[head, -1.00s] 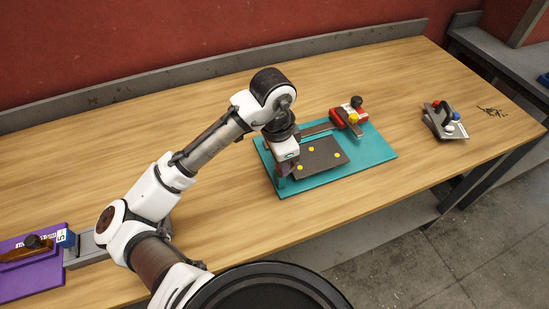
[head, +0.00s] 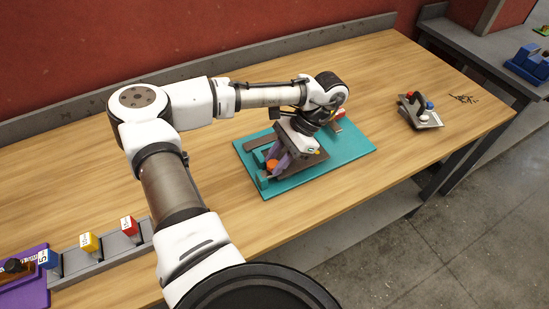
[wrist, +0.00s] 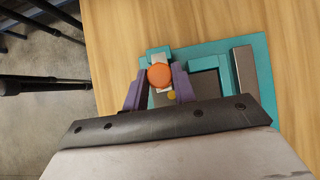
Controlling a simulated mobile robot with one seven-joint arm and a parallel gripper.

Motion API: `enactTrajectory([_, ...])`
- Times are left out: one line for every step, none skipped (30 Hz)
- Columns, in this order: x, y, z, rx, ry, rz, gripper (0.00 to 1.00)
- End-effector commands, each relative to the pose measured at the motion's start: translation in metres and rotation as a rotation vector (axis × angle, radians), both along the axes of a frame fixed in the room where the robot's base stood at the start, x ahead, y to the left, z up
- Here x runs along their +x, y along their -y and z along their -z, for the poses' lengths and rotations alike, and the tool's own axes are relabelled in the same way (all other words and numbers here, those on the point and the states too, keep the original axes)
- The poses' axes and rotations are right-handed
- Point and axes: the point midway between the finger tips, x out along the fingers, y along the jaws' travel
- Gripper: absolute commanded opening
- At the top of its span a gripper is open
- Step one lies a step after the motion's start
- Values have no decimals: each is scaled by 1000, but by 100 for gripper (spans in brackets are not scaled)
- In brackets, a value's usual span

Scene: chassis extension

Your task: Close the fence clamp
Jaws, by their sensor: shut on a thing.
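A clamp with an orange knob (head: 272,165) stands at the left end of the teal base board (head: 350,151); I take it to be the fence clamp. In the wrist view the round orange knob (wrist: 160,76) sits between my gripper's purple fingers, with a pale metal part beside it. My gripper (head: 279,162) reaches down over the board and is shut on the orange knob. Its fingers also show in the wrist view (wrist: 157,86). The clamp's lower parts are mostly hidden by the fingers and gripper body.
A red clamp (head: 338,116) at the board's back is mostly hidden by my wrist. A grey fixture (head: 418,112) stands to the right, with loose dark screws (head: 464,99) behind. A grey rack (head: 100,257) with coloured blocks and a purple board (head: 38,288) are at left.

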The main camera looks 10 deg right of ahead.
Motion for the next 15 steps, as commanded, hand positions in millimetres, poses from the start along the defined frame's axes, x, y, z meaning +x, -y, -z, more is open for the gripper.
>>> enactTrajectory([1,1,1,12,-2,0,4])
enactTrajectory([1,1,1,17,-4,0,4])
enactTrajectory([1,1,1,22,-6,0,4])
enactTrajectory([1,1,1,25,-7,0,4])
enactTrajectory([1,1,2,28,-8,0,4])
enactTrajectory([1,1,2,31,-9,1,4])
enactTrajectory([1,1,2,32,-11,0,4])
enactTrajectory([1,1,2,33,-11,0,4])
enactTrajectory([1,1,2,34,-11,0,4])
enactTrajectory([1,1,2,34,-11,0,4])
enactTrajectory([1,1,2,34,-11,0,4])
enactTrajectory([0,1,2,34,-11,0,4])
enactTrajectory([0,1,2,34,-11,0,4])
enactTrajectory([0,1,2,34,-11,0,4])
enactTrajectory([0,1,2,34,-12,0,4])
